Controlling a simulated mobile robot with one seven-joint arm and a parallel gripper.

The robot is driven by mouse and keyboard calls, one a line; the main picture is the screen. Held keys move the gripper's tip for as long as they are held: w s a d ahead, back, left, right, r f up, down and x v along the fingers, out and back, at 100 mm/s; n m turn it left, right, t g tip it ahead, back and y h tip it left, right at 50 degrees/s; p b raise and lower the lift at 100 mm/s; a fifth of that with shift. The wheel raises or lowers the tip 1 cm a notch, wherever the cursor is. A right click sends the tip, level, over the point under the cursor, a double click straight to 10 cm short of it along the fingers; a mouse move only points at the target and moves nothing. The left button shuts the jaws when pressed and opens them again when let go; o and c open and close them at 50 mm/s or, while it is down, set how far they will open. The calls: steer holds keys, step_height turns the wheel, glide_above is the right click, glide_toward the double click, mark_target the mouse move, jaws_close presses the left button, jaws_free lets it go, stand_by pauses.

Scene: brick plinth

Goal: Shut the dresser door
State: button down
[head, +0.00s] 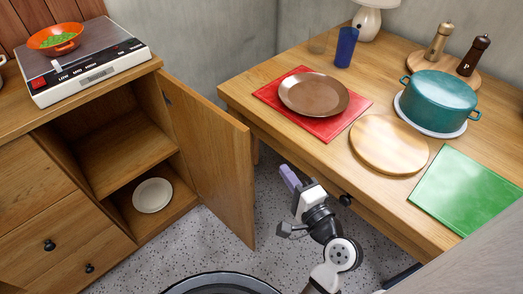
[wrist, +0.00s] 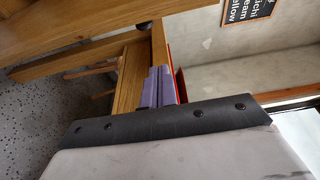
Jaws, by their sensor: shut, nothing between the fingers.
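The dresser (head: 75,190) stands at the left in the head view. Its door (head: 212,165) is swung wide open, sticking out from the right side of the compartment. The inside shows a shelf (head: 125,155) and a white plate (head: 152,195) at the bottom. My gripper (head: 288,178) is shut and empty, just right of the door's free edge, on the side away from the shelves, with a visible gap. Its purple fingers (wrist: 158,88) are together in the wrist view. A wooden panel crosses the top left there; I cannot tell whether it is the door.
A table (head: 235,92) stands close to the right of my gripper, bearing a red mat (head: 350,122), a teal pot (head: 440,92) and a green board (head: 470,190). A scale (head: 90,75) with an orange bowl (head: 56,40) sits on the dresser. Speckled floor (head: 215,240) lies clear before the door.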

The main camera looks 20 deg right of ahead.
steer(key=w+p, duration=0.1)
steer(key=w, duration=0.9)
steer(key=shift+s+a+p, duration=0.1)
steer(key=shift+s+a, duration=0.25)
steer(key=shift+a, duration=0.35)
steer(key=shift+s+a+p, duration=0.15)
steer(key=shift+s+a, duration=0.25)
steer(key=shift+a, duration=0.35)
steer(key=shift+s+a+p, duration=0.1)
steer(key=shift+s+a, duration=0.25)
steer(key=shift+a, duration=0.35)
steer(key=shift+a, duration=0.15)
